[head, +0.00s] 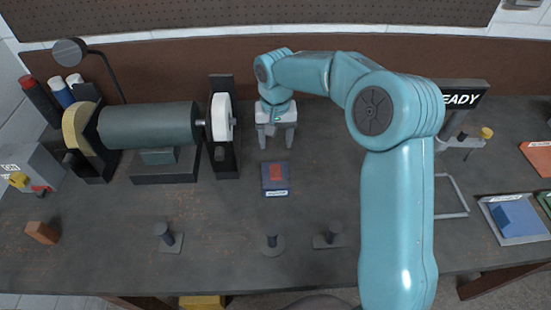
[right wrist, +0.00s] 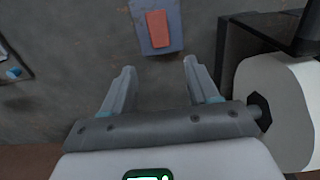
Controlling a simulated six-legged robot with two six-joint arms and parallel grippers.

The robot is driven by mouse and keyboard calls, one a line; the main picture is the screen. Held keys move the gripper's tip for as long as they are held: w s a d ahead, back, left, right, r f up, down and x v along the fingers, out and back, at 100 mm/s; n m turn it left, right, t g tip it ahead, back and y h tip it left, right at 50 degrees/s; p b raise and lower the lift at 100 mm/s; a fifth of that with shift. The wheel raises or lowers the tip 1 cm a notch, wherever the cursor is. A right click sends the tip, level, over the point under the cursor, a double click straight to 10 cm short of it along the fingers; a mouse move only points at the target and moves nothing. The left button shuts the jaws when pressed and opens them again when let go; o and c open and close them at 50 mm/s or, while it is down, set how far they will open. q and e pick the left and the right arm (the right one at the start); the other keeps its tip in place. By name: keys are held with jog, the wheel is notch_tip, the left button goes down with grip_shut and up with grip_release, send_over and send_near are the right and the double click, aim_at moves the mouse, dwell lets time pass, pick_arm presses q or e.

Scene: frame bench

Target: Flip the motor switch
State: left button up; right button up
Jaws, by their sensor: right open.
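The switch is a red rocker (head: 276,172) on a small blue-grey box (head: 283,187) with a label too small to read, flat on the bench right of the motor-like machine. In the right wrist view the red rocker (right wrist: 157,28) lies beyond my fingertips, on its blue-grey box (right wrist: 176,30). My right gripper (head: 276,145) is open and empty, a little behind the switch box and apart from it. Its two spread fingers (right wrist: 160,68) also show in the wrist view, pointing towards the rocker. Which way the rocker is tilted I cannot tell. My left gripper is not in view.
A grey cylinder machine (head: 150,126) with a white wheel (head: 221,117) stands close left of my right gripper. Several dark pegs (head: 272,242) stand at the front. A blue block (head: 515,215) on a tray and an orange brick (head: 41,232) lie farther out. Bench around the switch is clear.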

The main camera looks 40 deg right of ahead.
aim_at(276, 167)
notch_tip(276, 167, down, 9)
jog(key=shift+f+p, duration=0.1)
jog(key=shift+p, duration=0.75)
jog(key=shift+a+f, duration=0.15)
jog(key=shift+f, duration=0.05)
jog(key=shift+s, duration=0.1)
